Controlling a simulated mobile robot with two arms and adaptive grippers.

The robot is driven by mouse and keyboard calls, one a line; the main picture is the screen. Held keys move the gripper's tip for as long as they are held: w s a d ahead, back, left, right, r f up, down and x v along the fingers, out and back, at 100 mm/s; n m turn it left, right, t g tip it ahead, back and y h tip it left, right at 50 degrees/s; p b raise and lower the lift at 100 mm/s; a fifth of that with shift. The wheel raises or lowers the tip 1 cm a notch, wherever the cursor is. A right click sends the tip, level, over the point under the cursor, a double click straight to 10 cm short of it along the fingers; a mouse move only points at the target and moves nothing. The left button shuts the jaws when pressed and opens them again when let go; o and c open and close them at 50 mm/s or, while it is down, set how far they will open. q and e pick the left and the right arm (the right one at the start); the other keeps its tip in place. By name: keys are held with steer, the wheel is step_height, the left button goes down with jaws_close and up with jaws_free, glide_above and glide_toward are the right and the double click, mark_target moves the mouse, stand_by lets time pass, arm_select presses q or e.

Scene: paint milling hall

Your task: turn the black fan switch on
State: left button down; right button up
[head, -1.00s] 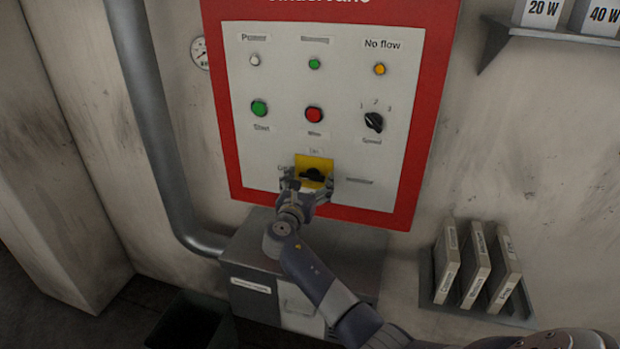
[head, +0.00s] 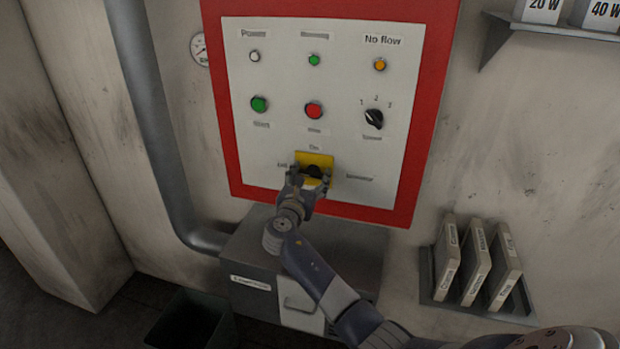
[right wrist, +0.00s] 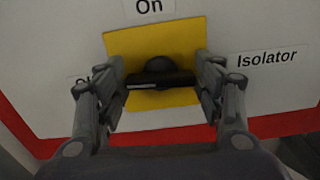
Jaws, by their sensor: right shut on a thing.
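The black switch (right wrist: 160,79) sits on a yellow plate (right wrist: 150,45) low on the control panel. Its bar handle lies level, pointing at the left label. The label above reads "On", the one at right "Isolator"; the left one is partly hidden by a finger. In the head view the switch (head: 313,171) is partly covered by my right gripper (head: 311,176). The right gripper is shut on the switch, one finger at each end of the bar. My left gripper is not in view.
The red-framed panel (head: 440,70) also carries a black speed knob (head: 374,119), a green button (head: 259,104) and a red button (head: 313,110) above. A grey box (head: 345,250) juts out below. A rack of binders (head: 478,265) hangs at right, a pipe (head: 150,110) at left.

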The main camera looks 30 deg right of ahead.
steer(key=m+b, duration=0.2)
steer(key=m, duration=0.1)
steer(key=m+b, duration=0.1)
steer(key=m, duration=0.1)
steer(key=shift+s+f, duration=0.1)
steer(key=shift+f, duration=0.15)
steer(key=m+b, duration=0.3)
steer(key=shift+d+f+m, duration=0.1)
steer(key=shift+m, duration=0.3)
steer(key=m+b, duration=0.4)
steer(key=shift+s+m+b, duration=0.1)
steer(key=shift+m+b, duration=1.55)
steer(key=shift+m, duration=0.55)
steer(key=o, duration=1)
steer(key=shift+o, duration=0.2)
steer(key=v, duration=1.2)
